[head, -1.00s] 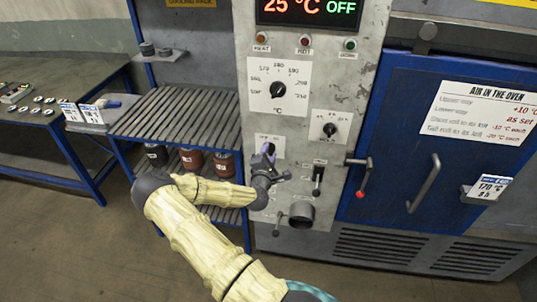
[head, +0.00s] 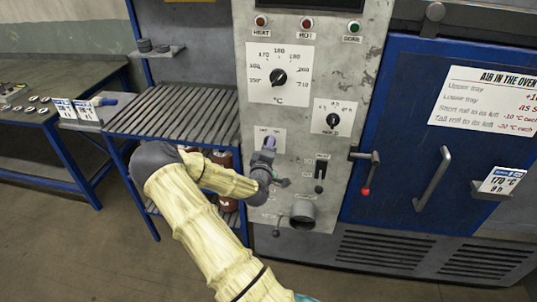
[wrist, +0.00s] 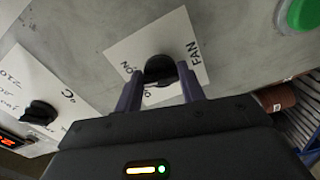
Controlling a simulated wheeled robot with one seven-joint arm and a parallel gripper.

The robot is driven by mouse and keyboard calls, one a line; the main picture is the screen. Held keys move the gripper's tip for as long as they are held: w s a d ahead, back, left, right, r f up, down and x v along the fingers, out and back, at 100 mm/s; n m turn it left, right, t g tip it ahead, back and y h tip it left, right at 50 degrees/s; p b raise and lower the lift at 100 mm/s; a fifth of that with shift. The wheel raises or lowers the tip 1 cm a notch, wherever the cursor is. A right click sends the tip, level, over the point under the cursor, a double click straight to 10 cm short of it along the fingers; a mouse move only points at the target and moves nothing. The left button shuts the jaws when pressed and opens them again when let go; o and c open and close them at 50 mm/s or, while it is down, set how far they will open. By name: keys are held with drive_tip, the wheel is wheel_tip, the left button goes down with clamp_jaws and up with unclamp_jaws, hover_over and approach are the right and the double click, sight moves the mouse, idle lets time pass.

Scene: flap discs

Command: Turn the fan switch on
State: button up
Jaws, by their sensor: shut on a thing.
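The fan switch (wrist: 160,70) is a black knob on a white plate marked FAN and ON in the wrist view. Another word on the plate is partly hidden by my gripper. In the head view the fan plate (head: 262,134) shows on the grey control panel (head: 345,75), with its knob hidden behind my gripper. My gripper (wrist: 160,85) has its two purple fingers on either side of the knob, shut on it. In the head view my gripper (head: 269,146) reaches the panel from below left.
A temperature dial (head: 278,76) and a smaller dial (head: 332,121) sit above on the panel. A lever switch (head: 320,172) is to the right and a round pipe (head: 303,212) below. A green button (wrist: 300,14) is close by. A slatted shelf (head: 180,118) stands left, the blue oven door (head: 410,120) right.

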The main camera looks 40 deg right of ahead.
drive_tip(key=shift+f+m+b, duration=0.2)
drive_tip(key=shift+m+b, duration=1.05)
drive_tip(key=shift+m, duration=0.45)
drive_tip(key=o, duration=1)
drive_tip(key=shift+r, duration=0.1)
drive_tip(key=shift+a, duration=0.1)
drive_tip(key=v, duration=1.1)
drive_tip(key=shift+s+a+r, duration=0.15)
drive_tip(key=shift+a+r, duration=0.1)
drive_tip(key=shift+a, duration=0.15)
